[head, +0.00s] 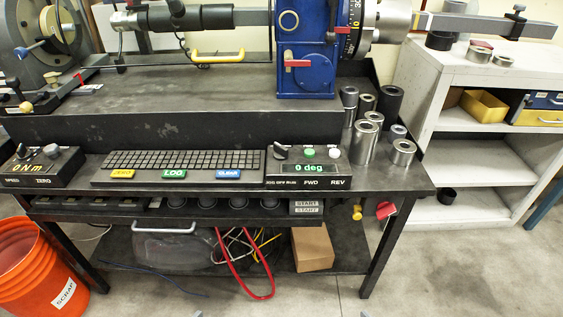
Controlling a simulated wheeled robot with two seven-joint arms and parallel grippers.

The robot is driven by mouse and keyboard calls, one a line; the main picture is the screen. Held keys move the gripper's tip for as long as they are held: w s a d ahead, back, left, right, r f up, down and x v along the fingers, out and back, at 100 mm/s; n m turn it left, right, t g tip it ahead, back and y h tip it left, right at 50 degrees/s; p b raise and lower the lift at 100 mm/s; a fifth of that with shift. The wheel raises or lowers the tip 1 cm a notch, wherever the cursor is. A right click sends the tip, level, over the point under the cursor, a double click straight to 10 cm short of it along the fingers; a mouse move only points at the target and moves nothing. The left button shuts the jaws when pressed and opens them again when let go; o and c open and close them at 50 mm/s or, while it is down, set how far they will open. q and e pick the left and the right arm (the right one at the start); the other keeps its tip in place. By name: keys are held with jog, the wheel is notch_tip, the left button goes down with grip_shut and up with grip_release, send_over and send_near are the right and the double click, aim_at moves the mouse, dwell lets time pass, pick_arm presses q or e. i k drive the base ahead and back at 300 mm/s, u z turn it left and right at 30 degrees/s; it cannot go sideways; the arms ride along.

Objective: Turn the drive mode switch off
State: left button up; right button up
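The drive mode switch (280,152) is a dark knob at the left of the right-hand control box (308,172) on the bench's front shelf. The green display (309,168) reads 0 deg.
A keyboard (180,161) with LOG and CLEAR keys lies left of the box. A second box (42,166) showing 0 Nm is at far left. Metal cylinders (364,142) stand close on the right. The blue machine (305,50) rises behind. The space in front of the shelf is clear.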

aim_at(280, 152)
jog(key=z, duration=1.2)
jog(key=i, duration=0.85)
jog(key=u, duration=1)
